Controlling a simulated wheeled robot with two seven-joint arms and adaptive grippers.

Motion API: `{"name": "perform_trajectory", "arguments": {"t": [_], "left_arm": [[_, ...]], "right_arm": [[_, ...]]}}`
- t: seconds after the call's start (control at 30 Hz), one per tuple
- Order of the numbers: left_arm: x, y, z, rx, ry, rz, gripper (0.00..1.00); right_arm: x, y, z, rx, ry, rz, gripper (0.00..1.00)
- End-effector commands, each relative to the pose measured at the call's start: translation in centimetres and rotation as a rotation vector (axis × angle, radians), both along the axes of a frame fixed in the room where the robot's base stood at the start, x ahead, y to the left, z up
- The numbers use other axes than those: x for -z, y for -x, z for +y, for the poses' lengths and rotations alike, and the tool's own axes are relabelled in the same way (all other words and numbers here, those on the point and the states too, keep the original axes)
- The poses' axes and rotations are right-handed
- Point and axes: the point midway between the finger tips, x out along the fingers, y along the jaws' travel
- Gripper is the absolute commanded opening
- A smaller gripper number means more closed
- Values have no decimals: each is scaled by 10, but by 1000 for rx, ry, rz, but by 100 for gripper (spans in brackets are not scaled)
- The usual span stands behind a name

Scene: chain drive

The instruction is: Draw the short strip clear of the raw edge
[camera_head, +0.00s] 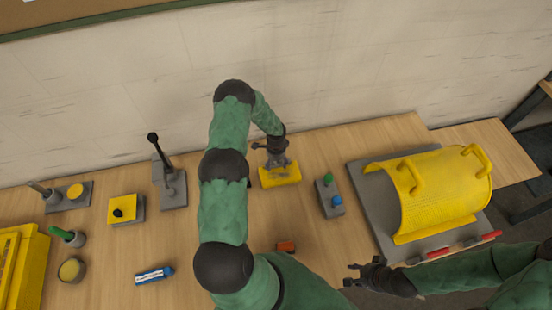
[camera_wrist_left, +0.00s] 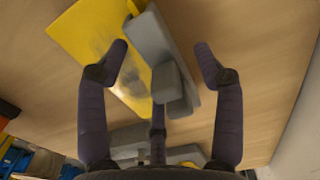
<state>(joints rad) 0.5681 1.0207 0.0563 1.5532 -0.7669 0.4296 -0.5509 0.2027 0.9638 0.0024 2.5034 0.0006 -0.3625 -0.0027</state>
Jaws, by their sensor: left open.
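A yellow plate (camera_head: 281,178) with a dark smudge lies on the table below my left gripper (camera_head: 276,158). In the left wrist view, a short grey strip (camera_wrist_left: 160,35) with a raised grey block (camera_wrist_left: 174,88) runs along one edge of the yellow plate (camera_wrist_left: 92,45). My left gripper (camera_wrist_left: 163,57) is open, its fingers apart on either side of the strip and block. I cannot tell whether they touch. In the head view the gripper mostly hides the strip. My right gripper (camera_head: 352,275) looks open and empty at the table's front edge.
A grey box with green and blue buttons (camera_head: 330,196) stands right of the plate. A yellow perforated guard (camera_head: 440,190) is further right. A lever stand (camera_head: 170,185) and yellow switch box (camera_head: 122,208) stand left. A small orange block (camera_head: 285,246) lies in front.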

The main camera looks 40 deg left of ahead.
Motion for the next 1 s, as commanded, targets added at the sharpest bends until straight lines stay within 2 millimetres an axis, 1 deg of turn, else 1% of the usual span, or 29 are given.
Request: {"name": "perform_trajectory", "arguments": {"t": [0.13, 0.37, 0.4, 0.47, 0.5, 0.57, 0.6, 0.77, 1.0], "left_arm": [[4, 0, 1, 0, -1, -1, 67], [4, 0, 0, 0, -1, -1, 67], [4, 0, 0, 0, -1, -1, 56], [4, 0, 0, 0, -1, -1, 39], [4, 0, 0, 0, -1, -1, 28], [4, 0, 0, 0, -1, -1, 11], [4, 0, 0, 0, -1, -1, 6], [3, 0, 0, 0, -1, -1, 6], [-7, 0, 0, 0, 0, -1, 5]], "right_arm": [[0, 0, 0, 0, 0, 0, 40], [0, 0, 0, 0, 0, 0, 40], [0, 0, 0, 0, 0, 0, 40], [0, 0, 0, 0, 0, 0, 40], [0, 0, 0, 0, 0, 0, 40], [0, 0, 0, 0, 0, 0, 40], [0, 0, 0, 0, 0, 0, 40], [-1, 0, 0, 0, 0, 0, 40], [-6, 0, 0, 0, 0, 0, 40]]}}
